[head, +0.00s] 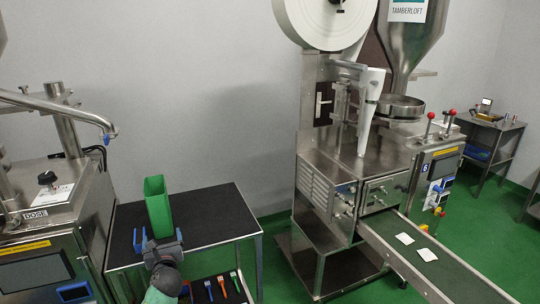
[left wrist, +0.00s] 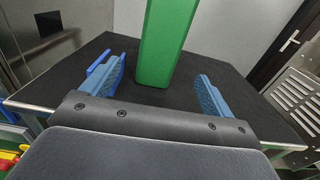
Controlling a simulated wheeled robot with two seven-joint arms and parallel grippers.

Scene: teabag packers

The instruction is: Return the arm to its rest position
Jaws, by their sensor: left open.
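My left gripper (head: 158,241) is low in the head view, over the black-topped table (head: 215,212). In the left wrist view its two blue fingers (left wrist: 158,85) are spread wide apart, with nothing between them. A tall green container (head: 158,206) stands upright on the table just beyond the fingers. It also shows in the left wrist view (left wrist: 166,42), past the fingertips and apart from them. My right gripper is not in view.
A steel dosing machine (head: 85,215) stands close on the left. A packing machine (head: 340,175) with a conveyor (head: 430,262) carrying two white teabags (head: 416,246) is on the right. Colored tools (head: 222,286) lie on a lower shelf. The table's right part is clear.

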